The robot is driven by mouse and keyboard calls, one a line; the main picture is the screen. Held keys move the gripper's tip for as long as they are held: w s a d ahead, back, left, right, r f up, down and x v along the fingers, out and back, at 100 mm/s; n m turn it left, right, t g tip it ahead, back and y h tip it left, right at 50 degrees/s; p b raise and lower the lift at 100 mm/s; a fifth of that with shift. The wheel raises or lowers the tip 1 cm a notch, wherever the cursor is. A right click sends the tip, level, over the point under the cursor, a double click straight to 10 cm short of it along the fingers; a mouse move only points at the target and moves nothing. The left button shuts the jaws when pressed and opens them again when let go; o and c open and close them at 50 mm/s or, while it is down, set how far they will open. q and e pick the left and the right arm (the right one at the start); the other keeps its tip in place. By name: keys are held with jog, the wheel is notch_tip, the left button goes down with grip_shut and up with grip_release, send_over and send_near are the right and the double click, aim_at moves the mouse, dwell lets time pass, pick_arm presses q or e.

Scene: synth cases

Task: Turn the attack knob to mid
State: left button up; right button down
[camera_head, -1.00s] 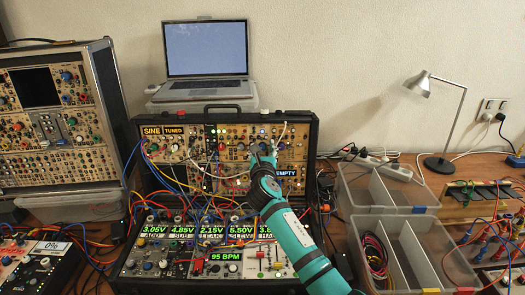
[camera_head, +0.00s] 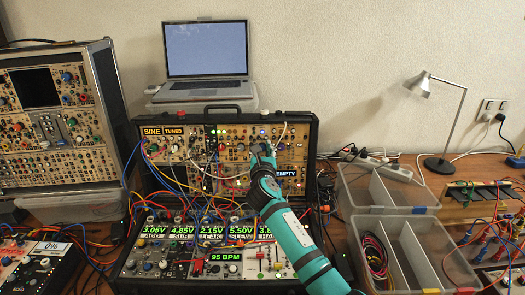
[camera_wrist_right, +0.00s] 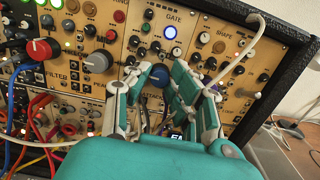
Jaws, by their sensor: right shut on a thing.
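The attack knob (camera_wrist_right: 160,75) is a dark grey, round knob on the tan synth panel, with the word ATTACK just below it in the right wrist view. My right gripper (camera_wrist_right: 158,80) has a finger on each side of this knob and is shut on it; it also shows in the head view (camera_head: 262,150), reaching up to the upper panel of the open black case (camera_head: 318,140). The fingers hide parts of the knob, and I cannot tell where its pointer stands. My left gripper is not in view.
A grey knob (camera_wrist_right: 98,62) is to the left. A white cable (camera_wrist_right: 245,52) runs close to the right finger. Patch cables (camera_head: 190,185) crowd the panel's left. A laptop (camera_head: 206,50) stands behind.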

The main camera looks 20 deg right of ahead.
jog(key=shift+m, duration=0.3)
jog(key=m, duration=0.4)
jog(key=shift+h, duration=0.3)
jog(key=m, duration=0.5)
jog(key=m+g+b, duration=0.1)
jog(key=m, duration=0.3)
jog(key=shift+m+h, duration=0.4)
jog(key=shift+m+g+b, duration=0.4)
jog(key=shift+m+b, duration=0.1)
jog(key=shift+m, duration=1.5)
jog(key=c, duration=1.2)
grip_release()
